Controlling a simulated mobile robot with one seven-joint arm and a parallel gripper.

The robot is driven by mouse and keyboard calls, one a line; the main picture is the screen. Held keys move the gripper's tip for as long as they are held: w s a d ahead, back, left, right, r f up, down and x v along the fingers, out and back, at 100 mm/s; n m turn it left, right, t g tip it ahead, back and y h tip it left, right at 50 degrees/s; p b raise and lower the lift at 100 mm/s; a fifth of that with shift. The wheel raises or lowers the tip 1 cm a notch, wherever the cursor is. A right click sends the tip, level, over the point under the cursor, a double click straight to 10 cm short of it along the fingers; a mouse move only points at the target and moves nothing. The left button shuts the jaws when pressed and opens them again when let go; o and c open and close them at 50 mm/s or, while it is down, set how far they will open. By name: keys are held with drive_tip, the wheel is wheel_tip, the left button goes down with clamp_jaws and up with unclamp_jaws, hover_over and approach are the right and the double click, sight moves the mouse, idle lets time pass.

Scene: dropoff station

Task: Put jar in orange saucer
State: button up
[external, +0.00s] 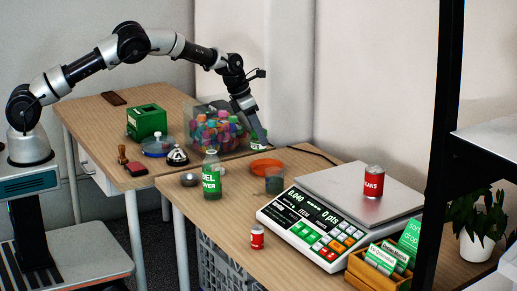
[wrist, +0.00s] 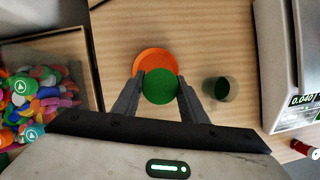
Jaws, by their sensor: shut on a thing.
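My gripper (wrist: 160,78) is shut on the jar (wrist: 160,88), seen from above as a round green top between the two fingers. The orange saucer (wrist: 154,60) lies on the table beyond and partly beneath the jar in the wrist view; the jar hides its near part. In the external view my gripper (external: 260,141) is above and slightly left of the orange saucer (external: 267,167), with a gap between. The jar's body is mostly hidden there.
A dark green glass (external: 275,181) stands close to the saucer, right of it in the wrist view (wrist: 218,88). A clear bin of colourful caps (external: 215,130) is to the left. A green-labelled bottle (external: 211,178) and a scale (external: 320,222) with a red can (external: 373,182) are nearby.

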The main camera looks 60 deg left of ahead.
sight(259, 149)
drive_tip(key=shift+f+b, duration=0.3)
drive_tip(key=shift+f, duration=2.05)
drive_tip(key=shift+f, duration=0.15)
drive_tip(key=shift+f, duration=0.4)
drive_tip(key=o, duration=1.1)
drive_tip(key=shift+c, duration=0.2)
drive_tip(key=shift+r, duration=0.15)
